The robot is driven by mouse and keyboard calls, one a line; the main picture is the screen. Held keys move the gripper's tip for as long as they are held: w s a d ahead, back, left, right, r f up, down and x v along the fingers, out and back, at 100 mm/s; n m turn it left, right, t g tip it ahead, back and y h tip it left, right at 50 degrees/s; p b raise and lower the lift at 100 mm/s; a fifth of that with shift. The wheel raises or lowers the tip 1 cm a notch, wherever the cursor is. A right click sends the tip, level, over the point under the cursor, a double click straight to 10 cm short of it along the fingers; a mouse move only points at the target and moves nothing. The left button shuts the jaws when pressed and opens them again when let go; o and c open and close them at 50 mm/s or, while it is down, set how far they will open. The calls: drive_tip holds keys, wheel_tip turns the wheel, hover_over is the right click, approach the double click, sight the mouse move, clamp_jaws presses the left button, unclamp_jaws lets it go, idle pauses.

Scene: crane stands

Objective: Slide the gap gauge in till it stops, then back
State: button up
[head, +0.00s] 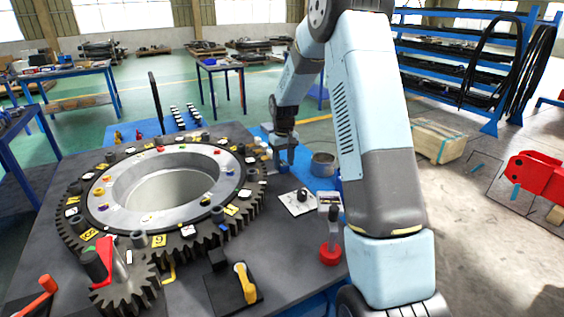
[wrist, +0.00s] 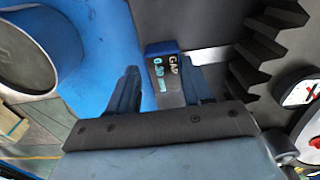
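The gap gauge (wrist: 165,72) is a dark block with a blue end, marked GAP 0.30, in the wrist view. A thin pale metal strip (wrist: 210,55) runs from beside it toward dark gear teeth (wrist: 262,45). My gripper (wrist: 160,88) has its two blue fingers on either side of the gauge, with a narrow blue gap showing at the left finger. In the head view my gripper (head: 285,155) points down beside the large toothed ring (head: 70,195), at its right. There the gauge is too small to make out, and the strip's contact with the teeth is unclear.
A grey cylinder (head: 323,164) stands on the blue mat right of my gripper. A white card with a black knob (head: 299,201) and a red-based lever (head: 331,252) are nearer on the dark table (head: 285,270). A small gear (head: 130,290) meshes at the ring's front.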

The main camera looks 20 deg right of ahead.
drive_tip(key=shift+o, duration=0.3)
drive_tip(key=shift+r, duration=0.2)
wheel_tip(320, 180, up, 13)
drive_tip(key=shift+r, duration=0.15)
idle(0.4)
drive_tip(key=s+a+r+m+t, duration=0.1)
drive_tip(key=s+r, duration=0.5)
drive_tip(key=s, duration=0.3)
drive_tip(key=s+a+r+t, duration=0.1)
drive_tip(key=s+r+t, duration=0.1)
drive_tip(key=s+r, duration=0.6)
drive_tip(key=s+a+f+m+t, duration=0.1)
drive_tip(key=s+f+t, duration=0.1)
drive_tip(key=s, duration=2.1)
drive_tip(key=shift+s+f+t, duration=0.2)
drive_tip(key=shift+s+t, duration=0.1)
drive_tip(key=shift+s, duration=0.05)
